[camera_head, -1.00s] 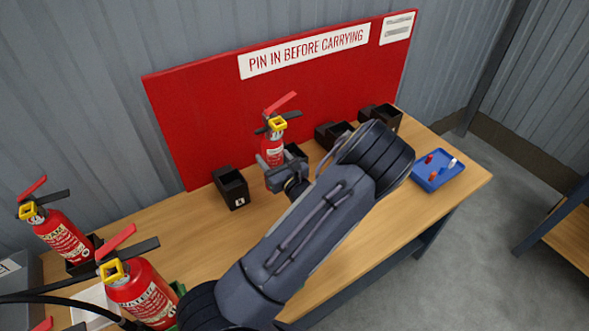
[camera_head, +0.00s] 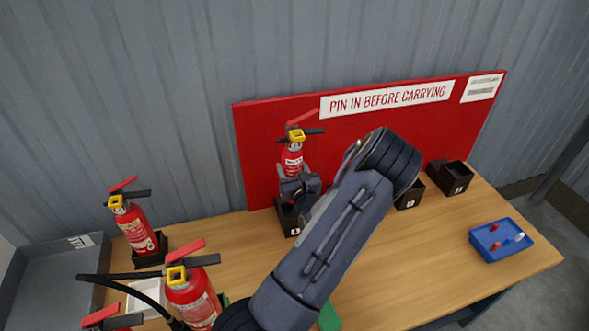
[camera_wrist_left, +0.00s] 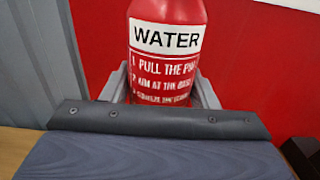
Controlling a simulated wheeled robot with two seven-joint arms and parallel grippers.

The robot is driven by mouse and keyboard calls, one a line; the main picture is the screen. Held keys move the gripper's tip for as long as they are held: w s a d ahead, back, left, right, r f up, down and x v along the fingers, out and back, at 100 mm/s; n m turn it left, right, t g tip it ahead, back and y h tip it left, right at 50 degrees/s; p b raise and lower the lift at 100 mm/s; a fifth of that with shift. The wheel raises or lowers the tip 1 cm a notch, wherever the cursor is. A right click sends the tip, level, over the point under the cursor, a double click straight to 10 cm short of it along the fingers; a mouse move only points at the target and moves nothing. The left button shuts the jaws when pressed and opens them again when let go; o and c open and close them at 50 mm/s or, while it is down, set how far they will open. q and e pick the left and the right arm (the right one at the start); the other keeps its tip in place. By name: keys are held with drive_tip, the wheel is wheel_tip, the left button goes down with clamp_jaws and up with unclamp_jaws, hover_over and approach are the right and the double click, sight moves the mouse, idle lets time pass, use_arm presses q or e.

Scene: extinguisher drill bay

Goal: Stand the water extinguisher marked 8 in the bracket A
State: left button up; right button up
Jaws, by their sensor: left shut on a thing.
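A red extinguisher (camera_head: 291,157) with a red lever and yellow collar is upright in my left gripper (camera_head: 299,189). The left wrist view shows its WATER label (camera_wrist_left: 166,40) between my two grey fingers; no number 8 can be read. A black bracket (camera_head: 287,217) with a small white label is directly below the extinguisher. The label's letter is too small to read surely. The gripper hides the extinguisher's base, so I cannot tell whether it is inside the bracket or above it. My right gripper is not in view.
Other brackets (camera_head: 451,178) stand rightward along the red board (camera_head: 262,150); my arm hides part of the row. Another extinguisher (camera_head: 133,226) stands at the left, and one (camera_head: 192,300) in front. A blue tray (camera_head: 485,245) holds small pieces. A grey bin (camera_head: 60,285) is far left.

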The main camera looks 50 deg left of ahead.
use_arm(q)
drive_tip(key=shift+f+b, duration=1.65)
drive_tip(key=shift+f, duration=0.45)
drive_tip(key=shift+f+b, duration=1.95)
drive_tip(key=shift+f, duration=0.7)
idle(1.1)
idle(0.4)
drive_tip(key=o, duration=1.6)
drive_tip(key=shift+d, duration=0.1)
drive_tip(key=shift+c, duration=0.2)
drive_tip(key=shift+f, duration=0.25)
drive_tip(key=shift+s+d, duration=0.25)
drive_tip(key=shift+d, duration=0.2)
drive_tip(key=b+v, duration=0.1)
drive_tip(key=v, duration=0.5)
drive_tip(key=shift+s+d+b, duration=0.15)
drive_tip(key=shift+d+b, duration=0.2)
drive_tip(key=shift+r, duration=0.15)
